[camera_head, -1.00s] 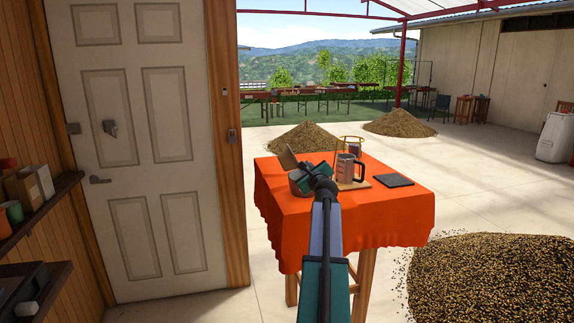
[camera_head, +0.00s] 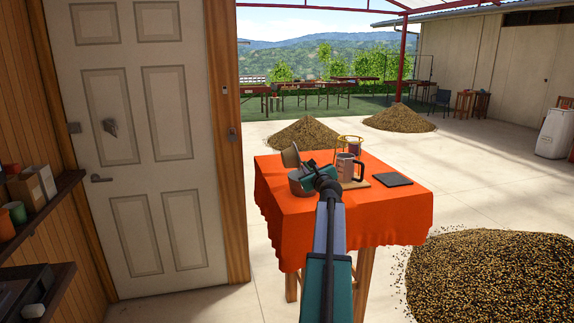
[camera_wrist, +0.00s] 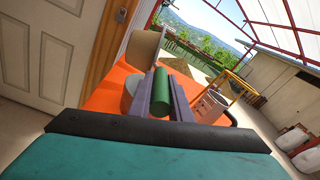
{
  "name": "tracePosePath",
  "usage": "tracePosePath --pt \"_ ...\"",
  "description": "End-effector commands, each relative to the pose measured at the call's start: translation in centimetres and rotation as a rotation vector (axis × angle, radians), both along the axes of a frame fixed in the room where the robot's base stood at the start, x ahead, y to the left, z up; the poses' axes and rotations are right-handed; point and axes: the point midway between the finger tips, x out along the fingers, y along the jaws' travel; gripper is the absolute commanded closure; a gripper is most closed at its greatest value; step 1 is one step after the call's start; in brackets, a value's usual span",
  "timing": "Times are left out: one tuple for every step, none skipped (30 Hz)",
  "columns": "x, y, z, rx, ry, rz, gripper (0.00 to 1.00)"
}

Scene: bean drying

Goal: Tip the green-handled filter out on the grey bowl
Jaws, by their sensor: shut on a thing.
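My gripper (camera_wrist: 160,100) is shut on the green handle (camera_wrist: 163,92) of the filter. The filter's brownish-grey bag (camera_wrist: 143,47) lies beyond the fingertips in the wrist view. In the head view the filter (camera_head: 290,157) is tipped on its side above the grey bowl (camera_head: 301,183), at the table's left. The bowl is partly hidden by my gripper (camera_head: 311,172); in the wrist view only a part of the bowl (camera_wrist: 129,92) shows beside the left finger. I cannot see inside the filter or the bowl.
A grey mug (camera_head: 344,167) and a gold wire stand (camera_head: 339,146) are on a wooden board (camera_head: 361,184) right of my gripper. A dark flat pad (camera_head: 394,180) lies farther right on the orange-covered table (camera_head: 385,220). The front of the tabletop is clear.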

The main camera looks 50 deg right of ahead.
Motion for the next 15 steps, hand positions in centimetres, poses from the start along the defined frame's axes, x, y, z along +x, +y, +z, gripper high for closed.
tracePosePath --pt "-0.11 -0.16 0.26 0.019 -0.014 -0.001 1.0" --pt "-0.15 -0.19 0.22 0.027 -0.022 -0.001 1.0" --pt "-0.19 -0.24 0.16 0.036 -0.029 0.0 1.0" --pt "-0.21 -0.26 0.12 0.04 -0.032 -0.001 1.0" --pt "-0.22 -0.27 0.08 0.043 -0.035 -0.001 1.0" --pt "-0.23 -0.27 0.03 0.044 -0.036 -0.001 1.0" --pt "-0.23 -0.27 0.01 0.045 -0.037 -0.001 1.0" --pt "-0.23 -0.27 -0.02 0.044 -0.036 -0.001 1.0" --pt "-0.22 -0.26 -0.02 0.045 -0.036 0.0 1.0" --pt "-0.22 -0.26 -0.02 0.044 -0.036 -0.001 1.0" --pt "-0.22 -0.26 -0.02 0.044 -0.036 -0.001 1.0" --pt "-0.22 -0.26 -0.01 0.045 -0.036 0.0 1.0" --pt "-0.22 -0.26 -0.01 0.044 -0.035 -0.001 1.0" --pt "-0.21 -0.25 0.0 0.043 -0.036 0.0 1.0" --pt "-0.21 -0.25 0.0 0.044 -0.036 0.0 1.0"
